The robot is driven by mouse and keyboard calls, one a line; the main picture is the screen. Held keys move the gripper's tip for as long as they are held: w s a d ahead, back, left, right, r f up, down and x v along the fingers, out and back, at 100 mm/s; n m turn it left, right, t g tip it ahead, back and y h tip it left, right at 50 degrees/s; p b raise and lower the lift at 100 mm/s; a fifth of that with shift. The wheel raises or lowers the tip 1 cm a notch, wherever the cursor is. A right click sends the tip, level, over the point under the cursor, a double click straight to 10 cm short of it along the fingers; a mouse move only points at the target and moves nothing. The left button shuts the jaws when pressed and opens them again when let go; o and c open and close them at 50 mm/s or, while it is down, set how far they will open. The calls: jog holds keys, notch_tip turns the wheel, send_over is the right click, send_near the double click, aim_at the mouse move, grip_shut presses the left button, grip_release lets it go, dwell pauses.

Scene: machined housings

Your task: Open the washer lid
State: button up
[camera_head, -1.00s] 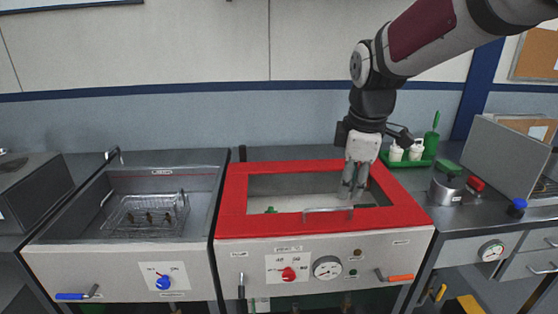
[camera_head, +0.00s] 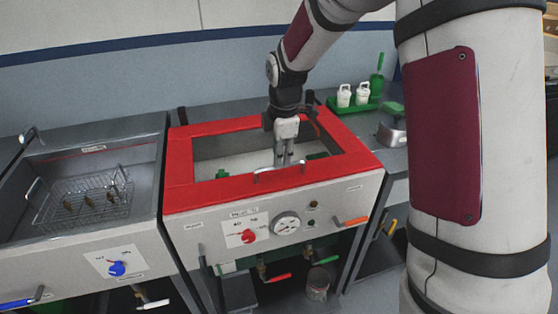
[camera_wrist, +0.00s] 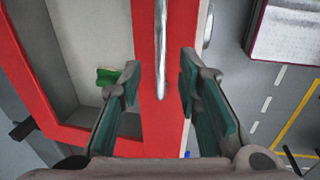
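The washer lid is a red frame around a clear window (camera_head: 190,185), lying flat and closed on the washer. Its metal handle (camera_head: 280,171) runs along the front edge of the frame. In the wrist view the handle (camera_wrist: 161,45) lies lengthwise between my fingers, over the red border (camera_wrist: 150,130). My gripper (camera_head: 283,163) points down at the handle. In the wrist view my gripper (camera_wrist: 158,85) is open, with a finger on each side of the handle and gaps beside it. I cannot tell whether the fingertips reach down to the handle's height.
The left basin holds a wire basket (camera_head: 85,203). The washer's front panel has a red knob (camera_head: 249,236), a gauge (camera_head: 286,225) and an orange-handled lever (camera_head: 352,221). A green tray (camera_head: 365,105) with white bottles stands behind right. Floor lies in front.

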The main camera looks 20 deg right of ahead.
jog(key=shift+w+f, duration=0.15)
jog(key=shift+f, duration=0.8)
jog(key=shift+w+f, duration=0.15)
jog(key=shift+f, duration=0.75)
jog(key=shift+c, duration=0.5)
grip_shut()
